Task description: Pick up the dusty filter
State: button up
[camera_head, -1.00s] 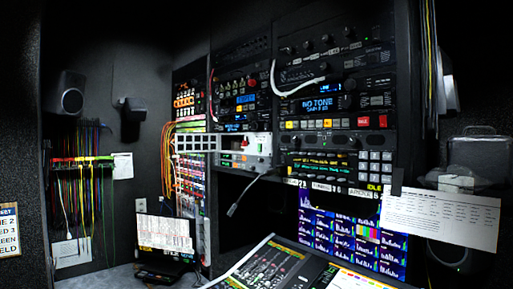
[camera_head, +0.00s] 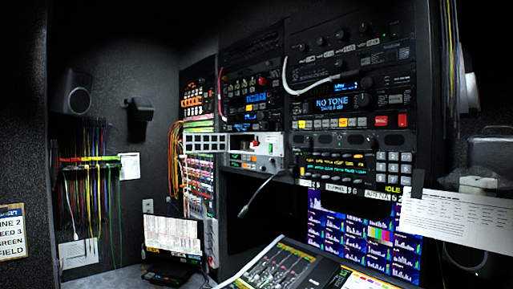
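No object is plainly recognisable as a dusty filter. A pale rectangular frame with a grid of openings (camera_head: 205,142) sits at the left edge of the central equipment rack, beside a white-fronted unit. It may be the filter, but I cannot tell, and no dust can be made out on it. My gripper is not in view.
An equipment rack (camera_head: 350,78) fills the centre right. Below it are a monitor (camera_head: 345,240) and a sloped console (camera_head: 275,268). A laptop (camera_head: 172,236) stands on the left counter. Cables (camera_head: 95,190) hang on the left wall under a speaker (camera_head: 70,92). A paper sheet (camera_head: 465,222) hangs at right.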

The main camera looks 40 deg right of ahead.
aim_at(245, 145)
jog(key=u, duration=0.05)
jog(key=i, duration=1)
jog(key=z, duration=0.05)
